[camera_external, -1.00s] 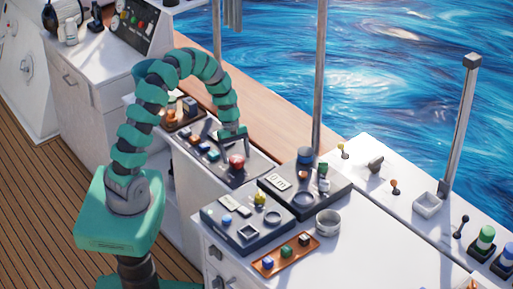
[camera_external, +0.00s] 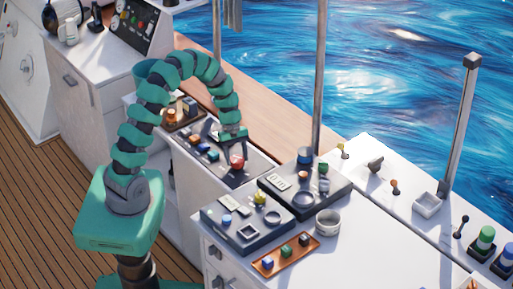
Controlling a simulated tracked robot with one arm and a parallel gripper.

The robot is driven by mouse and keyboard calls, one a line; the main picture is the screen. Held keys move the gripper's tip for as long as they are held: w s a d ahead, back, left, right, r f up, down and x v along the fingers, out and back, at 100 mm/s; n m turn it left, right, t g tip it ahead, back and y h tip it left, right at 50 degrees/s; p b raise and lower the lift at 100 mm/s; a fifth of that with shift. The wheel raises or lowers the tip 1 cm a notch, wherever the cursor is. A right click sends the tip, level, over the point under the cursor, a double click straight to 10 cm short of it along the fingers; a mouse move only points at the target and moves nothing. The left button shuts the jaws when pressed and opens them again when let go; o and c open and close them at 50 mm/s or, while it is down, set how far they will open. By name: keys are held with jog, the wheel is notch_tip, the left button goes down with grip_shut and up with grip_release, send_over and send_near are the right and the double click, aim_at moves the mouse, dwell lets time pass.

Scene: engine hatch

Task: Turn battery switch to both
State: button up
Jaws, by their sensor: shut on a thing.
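A red rotary knob (camera_external: 237,161), which looks like the battery switch, sits on the dark panel (camera_external: 262,166) on the white cabinet in the middle of the view. My teal segmented arm arches over from the left, and my gripper (camera_external: 236,152) comes down onto the red knob. The jaws are shut on the knob. The fingers partly cover it, and its pointer and position marks are too small to read.
Small blue and dark switches (camera_external: 203,148) line the same panel to the left. A tray with small parts (camera_external: 184,114) lies behind. Two dark panels and an orange tray (camera_external: 286,253) stand to the right. A metal post (camera_external: 319,80) rises behind.

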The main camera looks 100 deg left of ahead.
jog(key=m+g+p, duration=0.1)
jog(key=m, duration=0.1)
jog(key=shift+w+r+m, duration=0.1)
jog(key=shift+w+m, duration=0.05)
jog(key=shift+m, duration=0.25)
jog(key=m+g, duration=0.1)
jog(key=m, duration=0.1)
jog(key=shift+m, duration=0.3)
jog(key=m+g, duration=0.1)
jog(key=m, duration=0.1)
jog(key=m+g, duration=0.1)
jog(key=m, duration=0.2)
jog(key=shift+w+m, duration=0.2)
jog(key=shift+m, duration=0.1)
jog(key=o, duration=1)
jog(key=shift+c, duration=0.2)
jog(key=v, duration=1.3)
jog(key=shift+w+r+p, duration=0.25)
jog(key=shift+p, duration=0.15)
